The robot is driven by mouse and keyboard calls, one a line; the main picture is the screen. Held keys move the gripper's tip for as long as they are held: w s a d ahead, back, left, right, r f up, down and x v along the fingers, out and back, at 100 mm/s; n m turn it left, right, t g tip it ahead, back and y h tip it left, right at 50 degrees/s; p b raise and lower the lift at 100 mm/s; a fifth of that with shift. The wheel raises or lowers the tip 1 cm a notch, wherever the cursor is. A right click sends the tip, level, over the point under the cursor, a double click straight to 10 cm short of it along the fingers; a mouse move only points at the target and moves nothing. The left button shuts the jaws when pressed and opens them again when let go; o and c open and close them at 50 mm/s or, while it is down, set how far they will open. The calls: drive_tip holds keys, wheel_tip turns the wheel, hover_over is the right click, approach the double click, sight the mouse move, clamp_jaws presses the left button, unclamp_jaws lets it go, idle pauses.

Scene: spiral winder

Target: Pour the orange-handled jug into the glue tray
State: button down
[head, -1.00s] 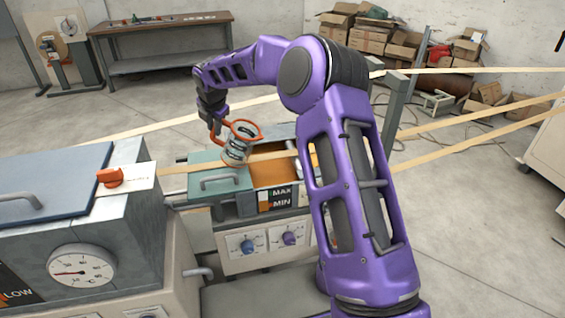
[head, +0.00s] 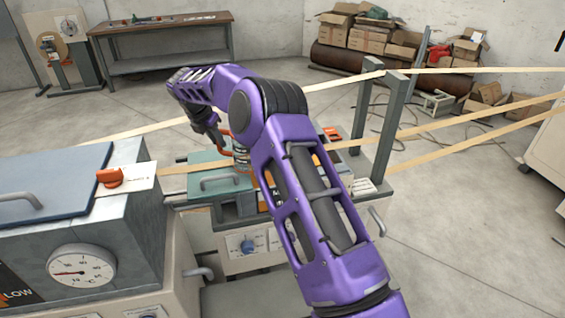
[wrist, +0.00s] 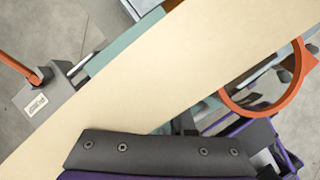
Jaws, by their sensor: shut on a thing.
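The orange-handled jug (head: 241,156) is held near the paper strip over the glue tray and is partly covered by my arm in the head view. Its clear body and orange handle show beside my gripper (head: 216,133), which is shut on it. In the wrist view an orange ring (wrist: 270,82), seemingly the jug's rim, shows at the right. The glue tray (head: 235,210) is below, with a teal cover at its left. My arm hides most of its opening. Whether anything is flowing from the jug cannot be told.
A pale paper strip (head: 350,141) runs across the tray and fills much of the wrist view (wrist: 150,75). Grey posts (head: 389,125) stand right of the tray. A grey tank with a dial (head: 82,270) stands at the left front.

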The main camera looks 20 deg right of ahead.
wheel_tip(320, 180, up, 6)
idle(0.6)
idle(0.4)
